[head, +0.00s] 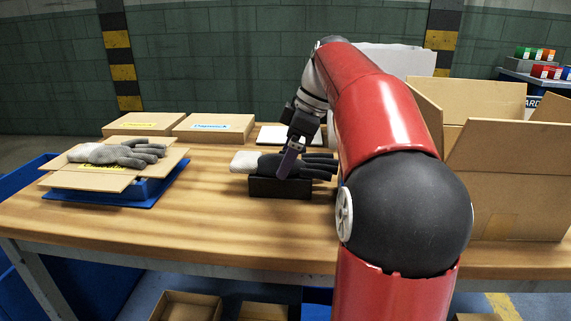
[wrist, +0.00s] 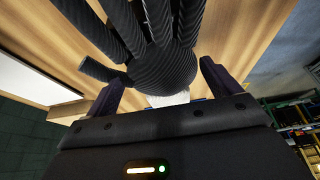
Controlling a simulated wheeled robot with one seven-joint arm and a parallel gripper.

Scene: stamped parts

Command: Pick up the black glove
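The black glove (head: 315,167) with a white cuff lies on a low black block (head: 280,188) in the middle of the table. Its fingers point right in the head view. In the wrist view the black glove (wrist: 165,66) fills the space ahead, fingers toward the top. The two dark fingers of my gripper (wrist: 163,82) stand apart on either side of it, with gaps visible. The far finger is hidden in the head view.
A grey glove (head: 115,153) lies on an opened flat carton (head: 90,180) at the left. Flat boxes (head: 215,127) lie at the back left. A large open carton (head: 510,190) stands at the right. The table front (head: 200,235) is clear.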

